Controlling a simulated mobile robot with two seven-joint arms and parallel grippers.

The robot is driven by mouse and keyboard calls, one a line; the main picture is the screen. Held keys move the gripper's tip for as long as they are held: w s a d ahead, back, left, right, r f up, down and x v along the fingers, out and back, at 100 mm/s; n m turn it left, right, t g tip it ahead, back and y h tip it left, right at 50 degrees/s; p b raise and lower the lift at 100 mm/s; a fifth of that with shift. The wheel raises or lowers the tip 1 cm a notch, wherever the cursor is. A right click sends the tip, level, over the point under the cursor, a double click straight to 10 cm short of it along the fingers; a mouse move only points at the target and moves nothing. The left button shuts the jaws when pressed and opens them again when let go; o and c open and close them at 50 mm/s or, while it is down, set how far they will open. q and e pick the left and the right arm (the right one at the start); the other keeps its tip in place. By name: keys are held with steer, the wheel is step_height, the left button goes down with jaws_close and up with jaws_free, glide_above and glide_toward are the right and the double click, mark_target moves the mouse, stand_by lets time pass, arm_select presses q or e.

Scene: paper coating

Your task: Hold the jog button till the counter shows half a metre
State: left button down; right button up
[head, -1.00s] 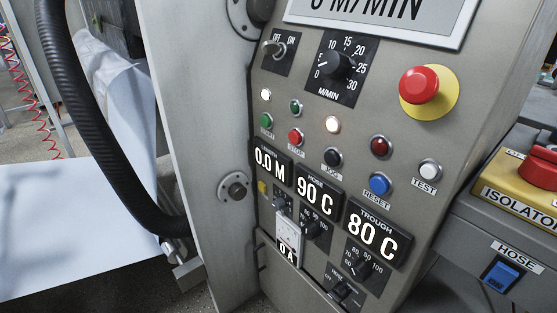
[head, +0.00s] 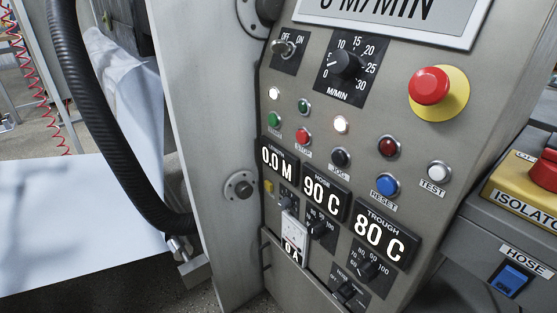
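The black jog button (head: 340,157) sits on the grey control panel, above its JOG label and right of the red stop button (head: 303,136). Nothing touches it. The length counter (head: 277,162) is a black display lower left of it and reads 0.0 M. The large speed display (head: 400,12) at the top is cut off by the picture edge and reads 0 M/MIN. Neither of my grippers shows in the head view.
A red emergency stop (head: 430,86) on a yellow plate stands out at the upper right. A blue reset button (head: 387,185) and white test button (head: 438,171) lie right of the jog button. A black hose (head: 105,140) hangs at left. The isolator box (head: 515,192) stands at right.

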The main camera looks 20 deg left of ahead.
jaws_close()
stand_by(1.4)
